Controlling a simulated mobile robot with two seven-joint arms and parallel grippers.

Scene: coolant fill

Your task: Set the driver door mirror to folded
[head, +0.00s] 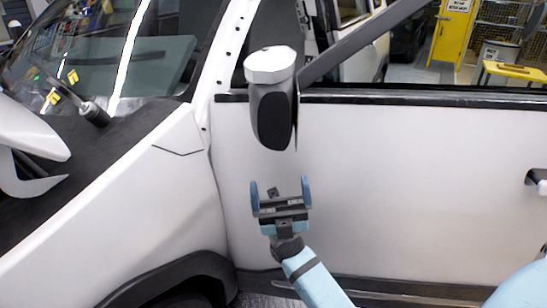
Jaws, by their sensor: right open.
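The driver door mirror (272,98) is a dark housing with a white cap on top. It sits at the front upper corner of the white driver door (400,190), by the window corner. It looks narrow from here, and I cannot tell its exact fold angle. My right gripper (280,187) is below the mirror, in front of the door panel. Its two blue fingers point up and are spread apart, with nothing between them. A gap separates the fingertips from the mirror's lower end. My left gripper is not in view.
The windshield (120,50) and white front fender (130,200) are to the left. A door handle (537,178) is at the right edge. A yellow table (515,72) and a yellow door (452,30) stand far behind the car. The door panel right of my gripper is clear.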

